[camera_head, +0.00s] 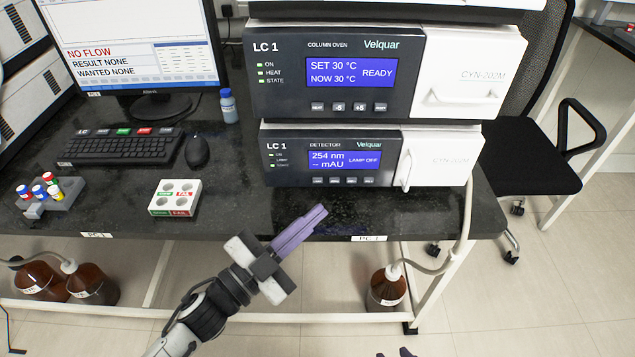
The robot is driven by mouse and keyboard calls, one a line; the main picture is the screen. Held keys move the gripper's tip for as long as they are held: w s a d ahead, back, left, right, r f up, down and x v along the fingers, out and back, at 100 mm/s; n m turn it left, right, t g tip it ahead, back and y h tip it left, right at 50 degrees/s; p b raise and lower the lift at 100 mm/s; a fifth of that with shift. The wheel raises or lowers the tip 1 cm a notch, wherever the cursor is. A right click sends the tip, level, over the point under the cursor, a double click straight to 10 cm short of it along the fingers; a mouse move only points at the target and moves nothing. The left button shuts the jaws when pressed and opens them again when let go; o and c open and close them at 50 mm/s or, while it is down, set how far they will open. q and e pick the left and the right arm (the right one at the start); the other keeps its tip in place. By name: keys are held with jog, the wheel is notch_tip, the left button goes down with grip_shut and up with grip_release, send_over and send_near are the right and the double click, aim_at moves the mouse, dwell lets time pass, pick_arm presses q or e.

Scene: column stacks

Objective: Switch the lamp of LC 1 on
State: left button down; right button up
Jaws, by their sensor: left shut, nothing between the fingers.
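The LC 1 detector (333,158) is the lower unit of the stack on the dark bench. Its blue screen (344,161) reads 254 nm, -- mAU and LAMP OFF. A row of small buttons (343,181) sits under the screen; their labels are too small to read. Of its status lights, the bottom one is green. My left gripper (318,212) is shut and empty, its purple fingers pointing up and right, below the detector near the bench's front edge. At the bottom edge, small dark purple tips (404,352) show, apparently my right gripper; the rest is out of frame.
The LC 1 column oven (335,75) sits above the detector, its screen reading READY. A brown bottle (386,288) with tubing is below the bench.

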aim_at(330, 178)
pick_arm(q)
jog(key=w, duration=0.4)
jog(key=shift+b, duration=0.35)
jog(key=shift+w, duration=0.3)
dwell(0.4)
jog(key=shift+w, duration=0.15)
dwell(1.0)
jog(key=shift+w, duration=0.3)
jog(key=shift+w, duration=0.4)
dwell(0.5)
dwell(0.4)
jog(key=shift+s, duration=0.85)
